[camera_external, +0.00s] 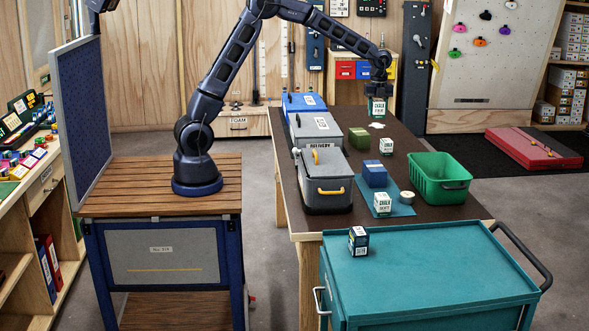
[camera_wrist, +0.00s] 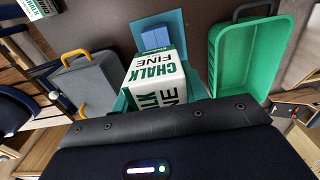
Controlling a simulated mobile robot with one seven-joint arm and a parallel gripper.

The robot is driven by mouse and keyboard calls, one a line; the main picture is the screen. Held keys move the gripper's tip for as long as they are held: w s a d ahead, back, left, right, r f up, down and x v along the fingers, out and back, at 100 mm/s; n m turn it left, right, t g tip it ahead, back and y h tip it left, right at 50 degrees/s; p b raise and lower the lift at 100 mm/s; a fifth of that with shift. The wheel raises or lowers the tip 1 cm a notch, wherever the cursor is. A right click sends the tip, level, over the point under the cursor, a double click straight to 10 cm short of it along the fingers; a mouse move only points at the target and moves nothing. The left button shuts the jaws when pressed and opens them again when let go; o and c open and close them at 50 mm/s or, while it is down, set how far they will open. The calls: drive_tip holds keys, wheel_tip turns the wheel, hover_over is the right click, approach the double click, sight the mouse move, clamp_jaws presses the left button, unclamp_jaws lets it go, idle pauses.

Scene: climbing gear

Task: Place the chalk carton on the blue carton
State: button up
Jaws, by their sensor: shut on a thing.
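My gripper (camera_external: 377,94) is shut on a white and green chalk carton (camera_external: 376,107) and holds it above the far part of the dark table. In the wrist view this chalk carton (camera_wrist: 157,82), marked CHALK FINE, fills the middle, tilted in the picture. The blue carton (camera_external: 374,174) stands on a blue mat (camera_external: 400,210) nearer the camera, apart from my gripper. In the wrist view the blue carton (camera_wrist: 155,38) shows beyond the held carton, which hides part of the mat. The blue carton's top looks bare.
Another chalk carton (camera_external: 383,204) and a white tub (camera_external: 407,197) share the mat. A further white carton (camera_external: 386,146) and a green carton (camera_external: 357,138) stand behind.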

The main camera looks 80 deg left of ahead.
drive_tip(key=r, duration=0.1)
hover_over(375, 166)
wheel_tip(375, 166, down, 20)
drive_tip(key=shift+a+r, duration=0.1)
drive_tip(key=shift+r, duration=0.1)
idle(0.4)
drive_tip(key=shift+f, duration=0.15)
drive_tip(key=o, duration=1)
